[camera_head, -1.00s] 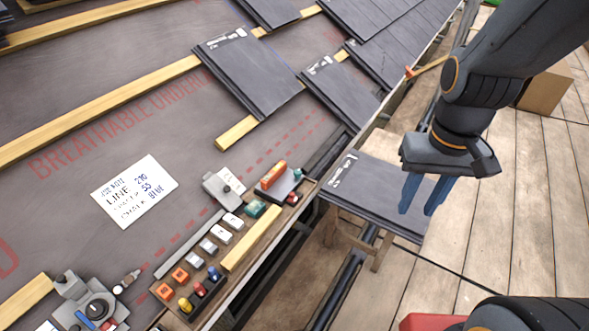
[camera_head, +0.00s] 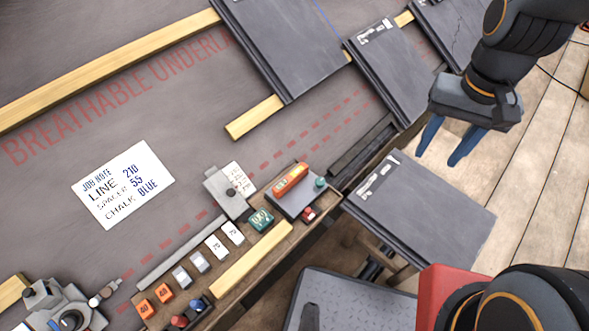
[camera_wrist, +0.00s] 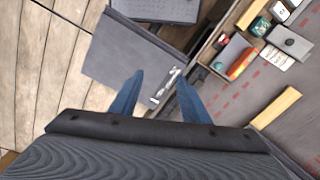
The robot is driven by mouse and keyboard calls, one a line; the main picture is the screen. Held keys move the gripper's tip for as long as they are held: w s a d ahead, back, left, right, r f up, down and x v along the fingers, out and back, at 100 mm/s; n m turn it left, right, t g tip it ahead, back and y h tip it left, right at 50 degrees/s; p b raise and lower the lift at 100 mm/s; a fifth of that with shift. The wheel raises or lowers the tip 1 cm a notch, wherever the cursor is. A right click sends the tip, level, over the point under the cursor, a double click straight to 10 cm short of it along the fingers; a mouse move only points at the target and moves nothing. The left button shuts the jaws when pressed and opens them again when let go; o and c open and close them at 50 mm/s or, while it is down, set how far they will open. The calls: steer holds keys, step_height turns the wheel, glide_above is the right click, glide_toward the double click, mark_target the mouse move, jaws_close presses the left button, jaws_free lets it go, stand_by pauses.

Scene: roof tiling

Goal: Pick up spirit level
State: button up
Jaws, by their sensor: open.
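The spirit level appears to be the small orange bar (camera_head: 290,180) lying on a grey tray (camera_head: 312,206) at the right end of the wooden tool ledge. In the wrist view the orange bar (camera_wrist: 240,64) shows at the upper right, to the right of the fingers. My gripper (camera_head: 437,157) is open and empty, with blue fingers pointing down. It is to the right of the spirit level and apart from it, above a dark slate tile (camera_head: 430,215). The wrist view shows my gripper (camera_wrist: 159,77) with nothing between its fingers.
Beside the tray are a green block (camera_head: 261,219), a small red piece (camera_head: 309,214) and a grey tool (camera_head: 228,192). White and orange blocks line the ledge to the left. A job note (camera_head: 124,185) lies on the underlay. Slates (camera_head: 285,45) and yellow battens lie above.

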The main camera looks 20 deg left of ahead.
steer(key=w+a+f+m+b, duration=0.1)
steer(key=w+a+f, duration=0.1)
steer(key=a+f, duration=0.35)
steer(key=w+a+f+m+b, duration=0.1)
steer(key=w+a+f, duration=0.2)
steer(key=a, duration=0.6)
steer(key=m+b, duration=0.2)
steer(key=m, duration=0.1)
glide_above(291, 177)
steer(key=f, duration=1)
steer(key=shift+d+f, duration=0.2)
steer(key=shift+f, duration=0.1)
steer(key=shift+a+f, duration=0.15)
steer(key=shift+f, duration=1.75)
steer(key=shift+a+f, duration=0.1)
steer(key=shift+f, duration=1.8)
jaws_close()
